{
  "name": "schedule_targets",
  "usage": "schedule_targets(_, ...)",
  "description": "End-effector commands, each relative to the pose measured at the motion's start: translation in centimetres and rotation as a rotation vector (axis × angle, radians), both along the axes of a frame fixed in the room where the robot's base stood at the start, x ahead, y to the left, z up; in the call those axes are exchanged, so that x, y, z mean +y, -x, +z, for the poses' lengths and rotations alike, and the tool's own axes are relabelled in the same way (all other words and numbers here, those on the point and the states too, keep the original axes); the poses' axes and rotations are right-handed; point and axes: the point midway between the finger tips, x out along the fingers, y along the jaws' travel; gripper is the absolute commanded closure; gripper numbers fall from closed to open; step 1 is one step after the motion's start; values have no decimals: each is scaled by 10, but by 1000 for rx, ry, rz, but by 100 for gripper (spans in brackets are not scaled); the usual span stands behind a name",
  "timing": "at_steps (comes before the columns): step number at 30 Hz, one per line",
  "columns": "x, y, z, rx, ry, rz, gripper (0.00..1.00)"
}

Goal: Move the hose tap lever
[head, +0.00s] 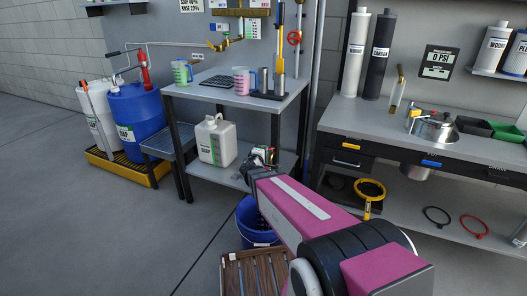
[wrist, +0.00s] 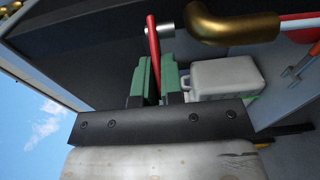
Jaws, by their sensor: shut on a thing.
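The red lever (wrist: 152,42) stands in the wrist view beside a brass pipe elbow (wrist: 235,27), and its lower end runs between my green fingers. My gripper (wrist: 158,78) is shut on this lever. In the head view my gripper (head: 264,156) is small, at the end of my magenta arm, near the lower shelf of the grey bench. The lever and the brass elbow cannot be made out there.
A white canister (head: 216,142) stands on the lower shelf, left of my gripper; it also shows in the wrist view (wrist: 225,78). A blue bucket (head: 254,232) and a wooden slatted crate (head: 250,274) are below my arm. A workbench (head: 395,135) stands right. Floor at left is clear.

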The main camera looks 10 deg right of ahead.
Motion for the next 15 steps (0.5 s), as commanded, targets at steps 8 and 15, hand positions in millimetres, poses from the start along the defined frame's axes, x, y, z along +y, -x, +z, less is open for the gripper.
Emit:
schedule_targets(8,0,1,-1,2,-2,15,100)
schedule_targets(15,0,1,-1,2,-2,14,80)
